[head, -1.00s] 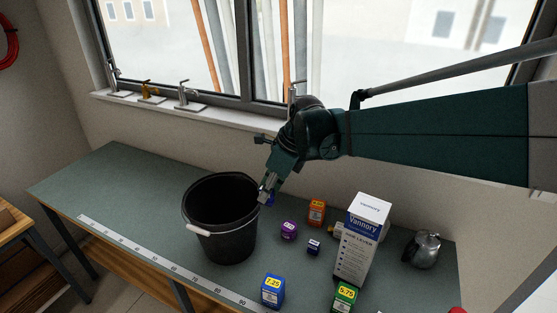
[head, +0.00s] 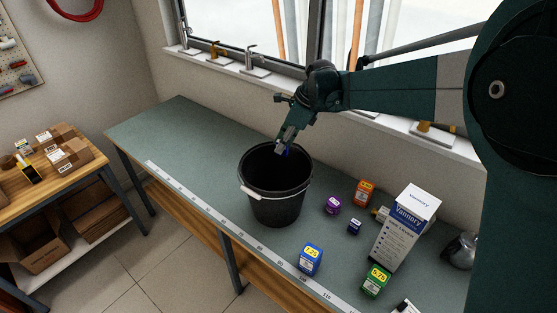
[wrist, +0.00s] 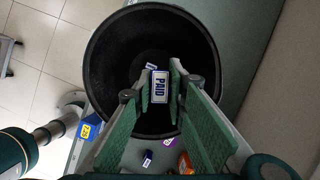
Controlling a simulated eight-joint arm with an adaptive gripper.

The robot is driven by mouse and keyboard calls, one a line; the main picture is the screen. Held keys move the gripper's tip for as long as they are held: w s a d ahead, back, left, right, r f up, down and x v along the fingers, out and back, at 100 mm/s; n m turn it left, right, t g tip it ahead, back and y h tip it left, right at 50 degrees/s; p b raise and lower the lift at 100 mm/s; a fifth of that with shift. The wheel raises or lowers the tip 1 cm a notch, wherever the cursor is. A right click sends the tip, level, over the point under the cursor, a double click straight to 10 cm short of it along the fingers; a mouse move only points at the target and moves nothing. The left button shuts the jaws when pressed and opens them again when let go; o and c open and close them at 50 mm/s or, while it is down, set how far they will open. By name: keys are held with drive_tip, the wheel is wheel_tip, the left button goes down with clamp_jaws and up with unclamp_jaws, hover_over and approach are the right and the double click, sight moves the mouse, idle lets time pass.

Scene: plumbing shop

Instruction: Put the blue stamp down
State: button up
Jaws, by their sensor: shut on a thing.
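The blue stamp (wrist: 160,87) shows in the wrist view as a blue-edged white face with "PAID" on it. My gripper (wrist: 160,92) is shut on it, with one finger on each side. In the head view, my gripper (head: 282,149) is over the back part of the black bucket's mouth, and only a sliver of the blue stamp (head: 288,153) shows. The black bucket (head: 276,207) stands upright on the bench. In the wrist view, the bucket (wrist: 103,62) opens beneath the stamp. A small pale-and-blue thing (wrist: 150,66) shows just beyond the stamp; I cannot tell what it is.
To the bucket's right on the green bench (head: 185,130) are a purple item (head: 332,205), an orange box (head: 364,193), a small dark blue item (head: 354,227), a blue box (head: 310,260), a green box (head: 375,282) and a tall white carton (head: 405,232). The bench left of the bucket is clear.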

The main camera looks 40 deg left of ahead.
drive_tip(key=shift+a+f, duration=0.1)
drive_tip(key=shift+a, duration=0.9)
wheel_tip(320, 180, down, 11)
drive_tip(key=shift+a+f, duration=0.1)
drive_tip(key=shift+f, duration=0.05)
wheel_tip(320, 180, down, 6)
drive_tip(key=p, duration=0.1)
drive_tip(key=shift+f, duration=0.1)
wheel_tip(320, 180, down, 4)
drive_tip(key=shift+r, duration=0.15)
idle(0.4)
drive_tip(key=shift+f+b, duration=0.4)
drive_tip(key=shift+f, duration=0.2)
